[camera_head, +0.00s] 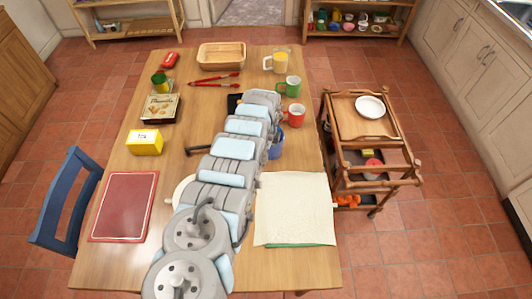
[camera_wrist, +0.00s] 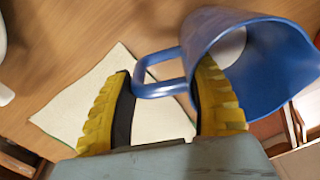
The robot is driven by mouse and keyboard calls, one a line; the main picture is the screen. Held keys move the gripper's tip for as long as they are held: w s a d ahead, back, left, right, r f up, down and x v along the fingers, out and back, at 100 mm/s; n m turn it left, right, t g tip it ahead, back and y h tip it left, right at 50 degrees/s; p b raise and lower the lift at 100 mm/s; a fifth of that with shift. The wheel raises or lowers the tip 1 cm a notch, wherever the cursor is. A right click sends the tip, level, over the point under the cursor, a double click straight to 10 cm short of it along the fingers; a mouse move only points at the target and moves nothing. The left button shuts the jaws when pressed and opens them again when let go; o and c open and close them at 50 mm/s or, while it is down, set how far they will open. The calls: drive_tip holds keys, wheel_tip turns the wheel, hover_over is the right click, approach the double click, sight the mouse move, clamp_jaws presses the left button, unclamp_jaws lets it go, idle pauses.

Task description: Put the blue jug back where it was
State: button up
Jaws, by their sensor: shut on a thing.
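The blue jug (camera_wrist: 275,70) fills the upper right of the wrist view, tilted, with its open mouth partly showing. Its handle lies between the yellow fingers of my gripper (camera_wrist: 162,85), which is shut on it. In the head view the jug (camera_head: 277,149) shows only in part, just right of my arm, below the red mug. My arm hides the rest of it and my gripper there.
A cream cloth (camera_head: 292,209) lies at the front right. A wooden cart (camera_head: 345,119) stands right of the table.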

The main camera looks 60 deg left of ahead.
drive_tip(key=o, duration=1.2)
drive_tip(key=shift+r, duration=0.15)
drive_tip(key=shift+a+r+p, duration=0.1)
drive_tip(key=shift+r+p, duration=0.6)
drive_tip(key=shift+r, duration=0.9)
wheel_tip(320, 180, up, 9)
drive_tip(key=shift+f, duration=0.2)
drive_tip(key=shift+w, duration=0.15)
